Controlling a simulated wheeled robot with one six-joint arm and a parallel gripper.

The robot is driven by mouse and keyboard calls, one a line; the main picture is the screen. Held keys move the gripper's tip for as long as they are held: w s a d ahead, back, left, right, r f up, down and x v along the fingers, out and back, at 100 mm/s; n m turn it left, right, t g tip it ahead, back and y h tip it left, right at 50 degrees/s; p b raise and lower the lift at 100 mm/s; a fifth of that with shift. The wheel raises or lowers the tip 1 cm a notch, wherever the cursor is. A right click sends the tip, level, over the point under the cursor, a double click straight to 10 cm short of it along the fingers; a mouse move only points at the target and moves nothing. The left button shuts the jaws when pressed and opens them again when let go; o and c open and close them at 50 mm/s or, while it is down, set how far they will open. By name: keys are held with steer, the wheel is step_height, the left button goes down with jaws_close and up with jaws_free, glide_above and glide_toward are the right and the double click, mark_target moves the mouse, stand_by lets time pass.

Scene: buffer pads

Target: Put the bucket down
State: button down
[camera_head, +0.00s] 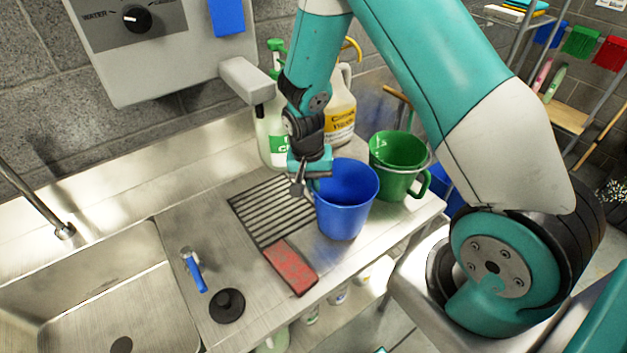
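A blue bucket (345,215) is upright at the right part of the steel counter, beside a dark slotted drain grate. My gripper (299,188) points down at the bucket's left rim, with the wrist above it. The fingers are small and partly merge with the rim, so I cannot tell whether they are closed on it. I also cannot tell whether the bucket's base touches the counter (185,220) or hangs just above it.
A green bucket (398,165) stands close behind the blue one. Bottles stand by the wall, including a yellow-labelled jug (340,112). A red sponge (290,267), a blue-handled tool (194,271) and a black stopper (227,305) lie left of it. A sink (90,300) is at the left.

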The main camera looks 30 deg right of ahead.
steer(key=shift+f+b, duration=0.4)
steer(key=shift+f, duration=0.15)
steer(key=c, duration=1.3)
jaws_free()
steer(key=shift+r, duration=0.1)
step_height(320, 180, up, 12)
steer(key=a+r+b, duration=0.1)
steer(key=b, duration=0.2)
steer(key=s+a+r+n+y, duration=0.2)
steer(key=s+a+r+n, duration=0.4)
steer(key=s, duration=0.4)
steer(key=s+a+r+n+y, duration=0.3)
steer(key=s+a+r+n, duration=0.3)
steer(key=s+a+n, duration=0.2)
steer(key=s, duration=0.2)
steer(key=shift+s+t, duration=0.3)
steer(key=shift+s, duration=0.1)
